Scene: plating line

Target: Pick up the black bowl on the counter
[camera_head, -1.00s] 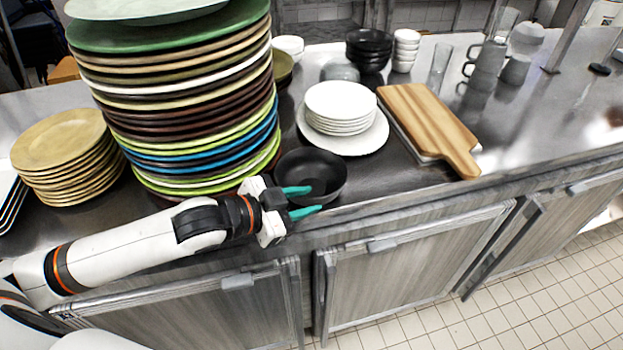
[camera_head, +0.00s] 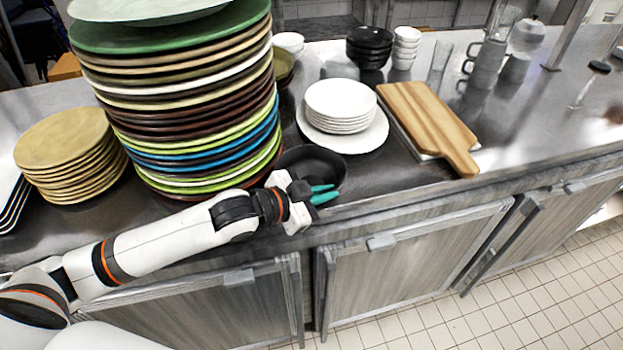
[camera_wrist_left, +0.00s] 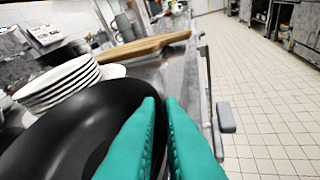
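The black bowl (camera_head: 310,161) sits on the counter, right of the tall plate stack and in front of the white plates. My left gripper (camera_head: 324,194) has its teal fingers close together at the bowl's front rim, one on the inner side and one on the outer side. In the left wrist view the bowl (camera_wrist_left: 75,128) fills the lower left, and its edge runs to the narrow gap between the fingers (camera_wrist_left: 163,125). The gripper looks shut on the bowl's wall, though the fingers hide the contact. My right gripper is not in view.
A tall stack of coloured plates (camera_head: 190,110) stands close left of the bowl. White plates (camera_head: 340,108) and a wooden board (camera_head: 428,120) lie behind and to the right. Black bowls (camera_head: 369,46) are stacked at the back. The counter's front edge runs just below the gripper.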

